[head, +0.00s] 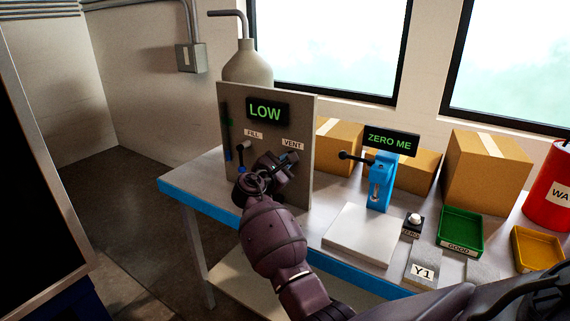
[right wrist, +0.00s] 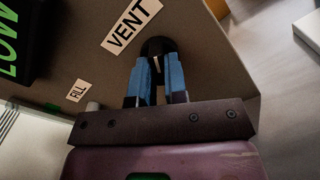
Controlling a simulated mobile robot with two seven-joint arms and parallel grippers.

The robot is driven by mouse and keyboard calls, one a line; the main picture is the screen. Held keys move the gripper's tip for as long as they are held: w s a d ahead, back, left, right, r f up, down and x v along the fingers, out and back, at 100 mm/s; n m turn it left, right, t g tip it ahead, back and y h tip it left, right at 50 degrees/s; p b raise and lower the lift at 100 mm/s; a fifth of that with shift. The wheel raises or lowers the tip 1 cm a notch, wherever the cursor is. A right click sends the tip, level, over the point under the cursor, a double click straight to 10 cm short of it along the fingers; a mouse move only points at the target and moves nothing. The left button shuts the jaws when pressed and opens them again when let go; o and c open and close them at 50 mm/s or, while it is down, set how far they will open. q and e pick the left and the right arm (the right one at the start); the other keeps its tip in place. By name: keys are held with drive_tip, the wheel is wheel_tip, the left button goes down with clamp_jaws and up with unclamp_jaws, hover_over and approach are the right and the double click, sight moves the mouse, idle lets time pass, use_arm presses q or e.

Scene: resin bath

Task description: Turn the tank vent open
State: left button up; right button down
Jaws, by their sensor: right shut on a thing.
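The tank panel (head: 303,112) stands upright at the left end of the bench, with a green "LOW" display, a "FILL" label and a "VENT" label (head: 292,145). The grey tank (head: 247,66) rises behind it. My right gripper (head: 285,163) is at the panel just below the "VENT" label. In the right wrist view its blue fingers (right wrist: 157,72) are shut on the dark, round vent knob (right wrist: 157,47). In the head view the gripper hides most of this knob, so its turn angle cannot be told. My left gripper is not in view.
A blue stand with a "ZERO ME" display (head: 391,141) stands right of the panel, behind a white plate (head: 357,234). A green tray (head: 461,230), a yellow tray (head: 537,248) and a red drum (head: 556,190) are further right. Cardboard boxes (head: 486,172) line the back.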

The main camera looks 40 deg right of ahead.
drive_tip(key=shift+m+b, duration=1.5)
drive_tip(key=shift+m, duration=4)
drive_tip(key=c, duration=1.1)
unclamp_jaws()
drive_tip(key=shift+r, duration=0.1)
drive_tip(key=shift+c, duration=0.2)
